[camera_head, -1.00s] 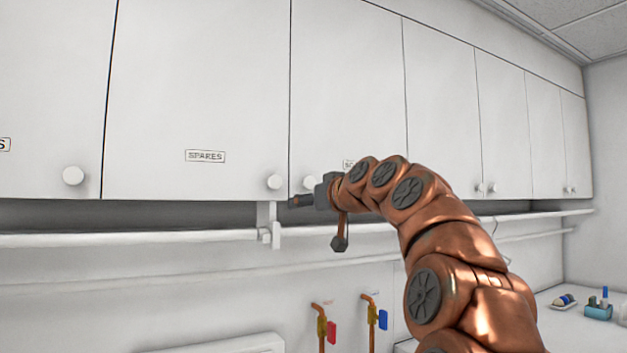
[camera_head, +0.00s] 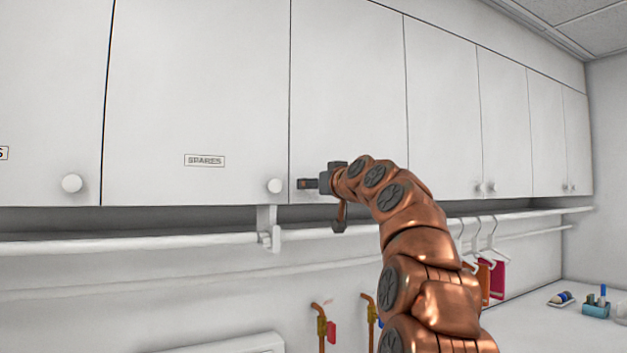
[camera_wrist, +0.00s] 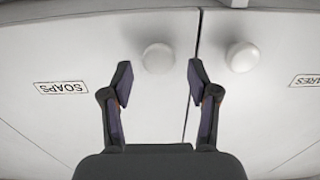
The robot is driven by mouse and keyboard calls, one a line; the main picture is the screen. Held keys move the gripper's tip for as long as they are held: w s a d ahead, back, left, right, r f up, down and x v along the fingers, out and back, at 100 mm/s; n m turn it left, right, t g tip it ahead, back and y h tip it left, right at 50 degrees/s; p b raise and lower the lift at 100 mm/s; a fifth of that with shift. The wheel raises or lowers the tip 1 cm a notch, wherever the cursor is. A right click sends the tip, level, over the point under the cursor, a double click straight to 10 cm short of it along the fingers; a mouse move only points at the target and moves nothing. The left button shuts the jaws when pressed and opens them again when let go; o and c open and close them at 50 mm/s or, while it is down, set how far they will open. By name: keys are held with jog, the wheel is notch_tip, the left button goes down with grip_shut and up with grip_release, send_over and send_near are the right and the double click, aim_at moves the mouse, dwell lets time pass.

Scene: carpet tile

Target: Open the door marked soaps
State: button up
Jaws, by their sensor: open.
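The door marked SOAPS (camera_head: 348,80) is a closed white cabinet door right of the SPARES door. In the wrist view, which is upside down, its SOAPS label (camera_wrist: 62,87) is at left, and its round white knob (camera_wrist: 157,57) appears between my fingertips. My gripper (camera_wrist: 159,75) is open, with a finger on either side of the knob's line; no contact shows. In the head view my gripper (camera_head: 304,184) is at the lower left corner of this door, and hides its knob and label.
The SPARES door (camera_head: 200,80) is shut; its knob (camera_head: 274,186) is close to the left of my gripper. A white rail (camera_head: 130,240) with a bracket (camera_head: 268,228) runs below the cabinets. Hangers with coloured cloths (camera_head: 490,277) hang at right.

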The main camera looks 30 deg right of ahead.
jog(key=shift+w+d+f, duration=0.1)
jog(key=shift+w, duration=0.5)
grip_shut()
